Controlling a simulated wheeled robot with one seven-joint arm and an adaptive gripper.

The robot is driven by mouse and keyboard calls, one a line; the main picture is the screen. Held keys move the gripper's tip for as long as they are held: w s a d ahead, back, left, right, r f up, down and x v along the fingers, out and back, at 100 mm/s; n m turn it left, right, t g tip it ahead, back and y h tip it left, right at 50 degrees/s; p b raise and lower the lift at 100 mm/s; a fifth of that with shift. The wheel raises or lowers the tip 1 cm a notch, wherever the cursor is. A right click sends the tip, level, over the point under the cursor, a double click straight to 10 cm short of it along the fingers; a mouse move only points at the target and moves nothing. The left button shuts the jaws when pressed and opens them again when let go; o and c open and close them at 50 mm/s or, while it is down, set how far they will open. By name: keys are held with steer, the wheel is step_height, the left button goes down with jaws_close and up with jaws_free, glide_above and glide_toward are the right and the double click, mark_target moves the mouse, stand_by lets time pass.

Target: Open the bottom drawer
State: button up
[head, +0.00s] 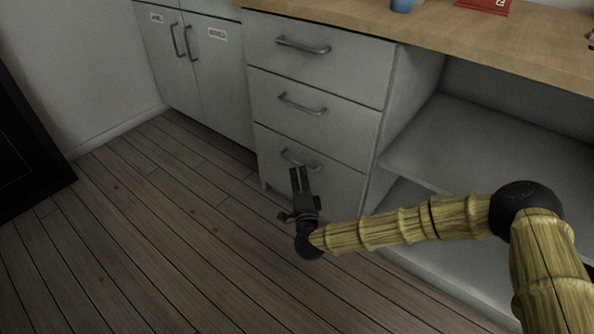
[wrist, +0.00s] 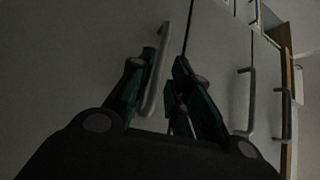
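The bottom drawer (head: 335,187) is the lowest of three pale grey drawers and is shut flush with the unit. Its metal bar handle (head: 301,160) shows just above my fingertips in the head view. My gripper (head: 299,172) is in front of this drawer, pointing at the handle. In the wrist view the same handle (wrist: 160,70) runs slanted between the two fingers of my gripper (wrist: 165,60), closer to the left finger. The fingers are apart, with a gap beside the handle. Whether the left finger touches the handle cannot be told.
The middle drawer (head: 310,107) and top drawer (head: 320,55) above are shut, with protruding handles. Open shelves (head: 480,150) lie to the right, cupboard doors (head: 195,70) to the left. A wooden worktop (head: 400,20) is above. The plank floor (head: 150,240) in front is clear.

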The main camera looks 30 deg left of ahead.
steer(key=shift+b+x, duration=0.8)
steer(key=shift+x, duration=1.55)
jaws_close()
